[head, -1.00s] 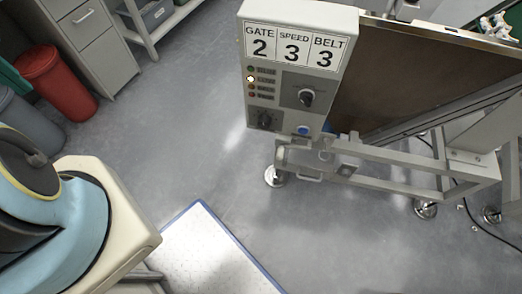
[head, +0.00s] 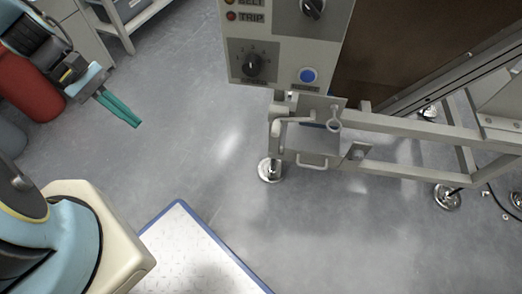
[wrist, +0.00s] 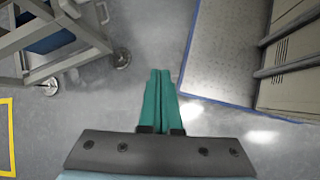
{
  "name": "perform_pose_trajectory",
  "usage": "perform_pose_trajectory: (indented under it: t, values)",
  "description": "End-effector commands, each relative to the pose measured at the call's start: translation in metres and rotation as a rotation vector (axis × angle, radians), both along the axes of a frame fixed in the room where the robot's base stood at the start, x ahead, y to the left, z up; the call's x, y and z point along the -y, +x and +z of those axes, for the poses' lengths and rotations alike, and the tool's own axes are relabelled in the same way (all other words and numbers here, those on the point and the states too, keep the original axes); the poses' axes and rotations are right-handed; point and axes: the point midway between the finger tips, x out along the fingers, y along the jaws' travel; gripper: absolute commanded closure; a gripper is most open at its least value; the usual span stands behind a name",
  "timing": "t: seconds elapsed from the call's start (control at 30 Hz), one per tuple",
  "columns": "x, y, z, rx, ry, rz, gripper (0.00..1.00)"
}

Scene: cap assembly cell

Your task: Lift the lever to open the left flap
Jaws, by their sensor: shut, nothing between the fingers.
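My gripper (head: 121,108) is at the upper left of the head view, with its teal fingers together and empty. In the wrist view its shut fingers (wrist: 160,74) point over bare grey floor and touch nothing. Below the control box in the head view is a metal bracket with a pale bar (head: 292,120) that looks like a lever, and a ring (head: 334,125) beside it. A small D-shaped handle (head: 312,164) sits lower on the bracket. My gripper is well to the left of these, apart from them. I cannot make out a left flap for sure.
The control box (head: 285,72) has a black knob (head: 254,65) and a blue button (head: 308,76). The conveyor frame (head: 420,130) runs to the right on round feet. A blue-edged floor plate (head: 195,255) lies in front. A red bin (head: 28,85) stands left. Floor between is clear.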

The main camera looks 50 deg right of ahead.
Motion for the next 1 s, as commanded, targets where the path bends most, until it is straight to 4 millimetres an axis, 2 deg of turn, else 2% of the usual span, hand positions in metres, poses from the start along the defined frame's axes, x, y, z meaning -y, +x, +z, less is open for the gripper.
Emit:
perform_pose_trajectory:
  t: [0.03,0.1,0.3,0.5,0.7,0.8,1.0]
  values:
    - [0.015,-0.009,-0.044,-0.07,-0.018,0.017,1.0]
    - [0.034,-0.022,-0.073,-0.162,-0.04,0.043,1.0]
    - [0.092,-0.055,-0.144,-0.432,-0.105,0.119,1.0]
    - [0.145,-0.078,-0.195,-0.709,-0.173,0.194,1.0]
    - [0.181,-0.085,-0.218,-0.92,-0.228,0.249,1.0]
    - [0.19,-0.085,-0.222,-0.977,-0.244,0.263,1.0]
    - [0.196,-0.085,-0.22,-1.017,-0.253,0.273,1.0]
